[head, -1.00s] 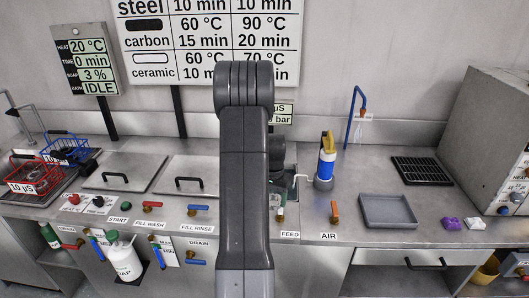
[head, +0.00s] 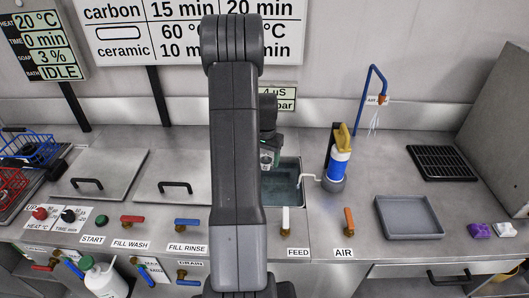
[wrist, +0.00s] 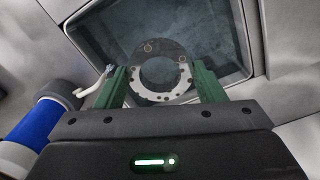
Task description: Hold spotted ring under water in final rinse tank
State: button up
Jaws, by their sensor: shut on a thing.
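My gripper (wrist: 155,88) is shut on the spotted ring (wrist: 137,66), a flat dark grey ring with brownish spots and a paler, notched lower rim, between its green fingers in the wrist view. Behind the ring is the open rinse tank (wrist: 95,25) with dark bluish water. The ring appears above the water, though its exact height is hard to judge. In the head view my gripper (head: 269,156) shows partly behind my arm, over the back left part of the tank (head: 300,172). The ring is not clear there, and my arm hides the tank's left side.
FEED (head: 286,220) and AIR (head: 349,220) valves sit in front. A grey tray (head: 408,218) and black grate (head: 443,162) lie farther right. Lidded tanks are left.

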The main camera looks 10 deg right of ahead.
notch_tip(320, 180, down, 20)
jog(key=b, duration=1.2)
jog(key=shift+r+b, duration=0.25)
jog(key=shift+b, duration=0.1)
dwell(5.6)
